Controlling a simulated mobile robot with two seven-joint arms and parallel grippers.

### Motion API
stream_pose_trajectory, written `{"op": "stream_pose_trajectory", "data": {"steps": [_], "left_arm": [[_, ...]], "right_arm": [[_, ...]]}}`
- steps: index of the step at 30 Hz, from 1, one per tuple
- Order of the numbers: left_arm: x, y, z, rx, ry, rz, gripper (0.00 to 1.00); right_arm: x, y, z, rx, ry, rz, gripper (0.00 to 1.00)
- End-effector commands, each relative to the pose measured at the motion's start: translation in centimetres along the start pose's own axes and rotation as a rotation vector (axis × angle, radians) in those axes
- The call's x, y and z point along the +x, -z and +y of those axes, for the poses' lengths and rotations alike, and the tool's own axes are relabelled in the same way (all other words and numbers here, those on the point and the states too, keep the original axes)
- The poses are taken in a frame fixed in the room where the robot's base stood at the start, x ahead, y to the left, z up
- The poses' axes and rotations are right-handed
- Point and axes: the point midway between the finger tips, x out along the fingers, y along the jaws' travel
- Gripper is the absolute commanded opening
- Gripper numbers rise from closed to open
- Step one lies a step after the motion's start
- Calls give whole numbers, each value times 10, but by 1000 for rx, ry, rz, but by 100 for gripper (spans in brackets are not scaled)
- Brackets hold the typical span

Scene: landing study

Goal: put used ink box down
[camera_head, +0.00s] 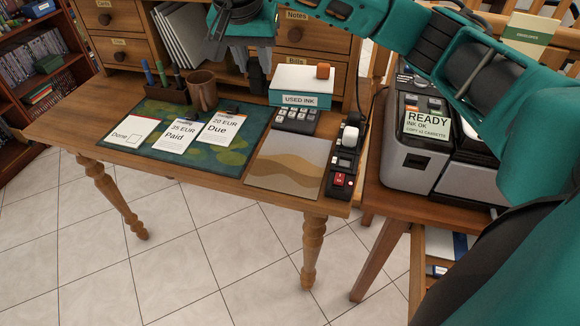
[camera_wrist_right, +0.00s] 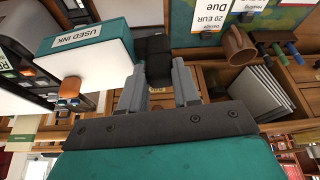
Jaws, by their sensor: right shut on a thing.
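The used ink box (camera_head: 315,76) is white above a teal band labelled USED INK, with an orange knob on top. It is upright at the back right of the desk (camera_head: 225,180), behind the calculator; I cannot tell whether it rests on the desk. My right gripper (camera_head: 257,80) is at its left end. In the right wrist view the box (camera_wrist_right: 95,60) lies left of the gripper (camera_wrist_right: 158,82), whose fingers are shut on a black block beside the box. This seems to be the box's grip, but the joint is hidden. My left gripper is not in view.
A calculator (camera_head: 297,118) stands in front of the box.

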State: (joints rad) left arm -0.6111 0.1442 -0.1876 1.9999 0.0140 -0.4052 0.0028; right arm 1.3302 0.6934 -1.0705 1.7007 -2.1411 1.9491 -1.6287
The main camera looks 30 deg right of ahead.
Motion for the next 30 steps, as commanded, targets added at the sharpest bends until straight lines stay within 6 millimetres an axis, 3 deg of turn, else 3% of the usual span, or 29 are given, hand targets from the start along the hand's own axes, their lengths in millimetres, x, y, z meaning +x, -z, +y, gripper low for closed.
{"op": "stream_pose_trajectory", "data": {"steps": [4,7,21,25,30], "left_arm": [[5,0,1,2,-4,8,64],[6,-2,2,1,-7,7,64],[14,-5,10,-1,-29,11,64],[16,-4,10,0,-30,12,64],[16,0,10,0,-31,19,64]], "right_arm": [[-9,14,-1,100,-34,-1,0],[-4,13,-1,122,-43,-4,0],[104,-32,-1,122,-47,-5,0],[124,-40,-1,122,-44,-4,0],[134,-44,-2,122,-42,-2,0]]}}
